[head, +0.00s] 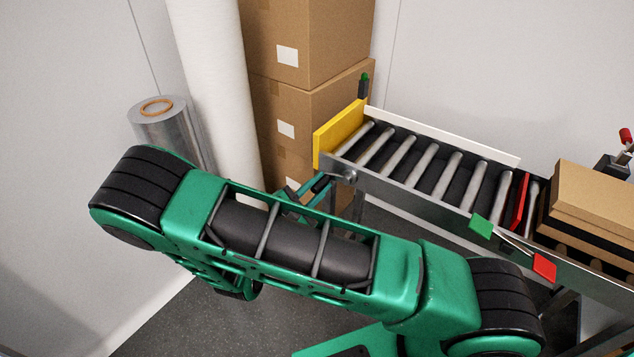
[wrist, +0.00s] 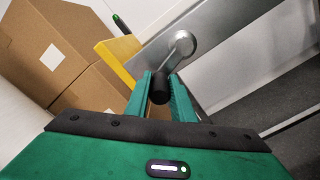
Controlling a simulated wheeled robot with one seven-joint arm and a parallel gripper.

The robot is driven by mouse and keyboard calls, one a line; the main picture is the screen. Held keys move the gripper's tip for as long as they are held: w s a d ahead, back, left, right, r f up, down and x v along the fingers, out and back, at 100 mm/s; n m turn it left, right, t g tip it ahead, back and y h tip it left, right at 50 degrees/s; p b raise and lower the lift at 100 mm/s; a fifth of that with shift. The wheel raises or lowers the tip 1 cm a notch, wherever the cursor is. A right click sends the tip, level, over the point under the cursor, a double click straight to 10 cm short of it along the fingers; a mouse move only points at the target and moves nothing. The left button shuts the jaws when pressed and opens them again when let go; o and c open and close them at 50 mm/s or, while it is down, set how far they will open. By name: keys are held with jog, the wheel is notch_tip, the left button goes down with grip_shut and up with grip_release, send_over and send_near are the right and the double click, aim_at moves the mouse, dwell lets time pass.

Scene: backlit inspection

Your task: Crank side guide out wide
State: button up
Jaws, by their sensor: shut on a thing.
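The crank's round metal hub (wrist: 181,42) sits on the conveyor's grey side plate in the wrist view. A short arm runs from it down to a black crank knob (wrist: 159,90). My gripper (wrist: 160,82) has its two green fingers on either side of the knob and is shut on it. In the head view my gripper (head: 308,190) is at the conveyor's near left corner, beside the crank hub (head: 350,176), with the knob hard to make out. A white rail (head: 440,134), which looks like the side guide, lies along the far edge of the rollers (head: 410,152).
A yellow end plate (head: 340,130) closes the conveyor's left end. A cardboard box (head: 592,198) sits on the right rollers, near a red crossbar (head: 521,202). Green (head: 481,225) and red (head: 544,266) tags hang on the near side. Stacked cartons (head: 305,105) stand behind left.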

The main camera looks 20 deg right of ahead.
jog(key=shift+s+d+f, duration=0.1)
jog(key=shift+s+f, duration=0.05)
jog(key=shift+f, duration=0.35)
jog(key=shift+s+d+f, duration=0.1)
jog(key=shift+s+f, duration=0.05)
jog(key=shift+f, duration=0.35)
jog(key=shift+s+d+f, duration=0.4)
jog(key=shift+s+f, duration=0.15)
jog(key=shift+s+d+f, duration=0.35)
jog(key=shift+s+f, duration=0.15)
jog(key=shift+f, duration=0.05)
jog(key=shift+s+d+f, duration=0.15)
jog(key=shift+s+d, duration=0.25)
jog(key=shift+s, duration=0.2)
jog(key=shift+s+d+f, duration=0.15)
jog(key=shift+s+d, duration=0.25)
jog(key=shift+s, duration=0.15)
jog(key=o, duration=1)
jog(key=shift+c, duration=0.2)
